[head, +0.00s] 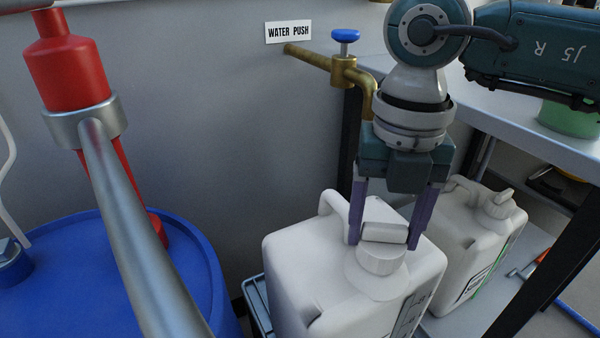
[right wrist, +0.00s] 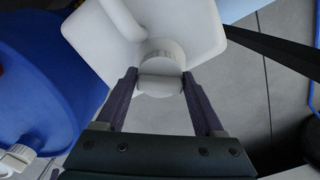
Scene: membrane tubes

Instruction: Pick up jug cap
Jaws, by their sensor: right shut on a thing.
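The white jug cap (head: 380,262) sits on the neck of the front white jug (head: 300,262), with a raised bar across its top. It also shows in the right wrist view (right wrist: 160,86), between my finger tips. My right gripper (head: 384,242) points down from above, its two purple fingers on either side of the cap's raised bar, shut on it. The cap is still seated on the jug, as far as I can see. In the right wrist view the gripper (right wrist: 160,78) comes in from the bottom edge. My left gripper is not in view.
A second white capped jug (head: 470,240) stands close behind on the right. A brass tap (head: 345,70) with a blue handle is on the wall. A grey bench (head: 520,130) is on the right. A blue drum (head: 80,270) with a red pump (head: 68,70) stands left.

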